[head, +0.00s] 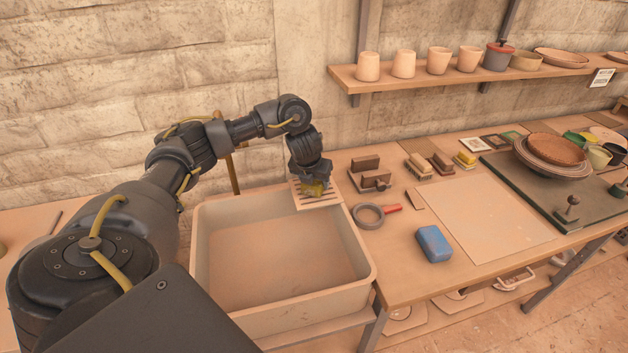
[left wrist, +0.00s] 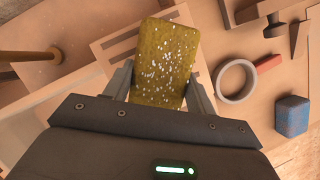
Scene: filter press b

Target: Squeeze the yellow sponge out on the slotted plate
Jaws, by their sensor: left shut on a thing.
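The yellow sponge (left wrist: 163,62) is between the fingers of my left gripper (left wrist: 160,92), which is shut on it. Pale specks dot its face in the left wrist view. The slotted plate (head: 318,203) lies at the back right corner of the basin, below the sponge. In the left wrist view the plate (left wrist: 114,46) is partly hidden behind the sponge. I cannot tell whether the sponge touches the plate. My right gripper is not in view.
A deep basin (head: 368,268) stands in front of the plate. A shelf of pots (head: 450,72) hangs above.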

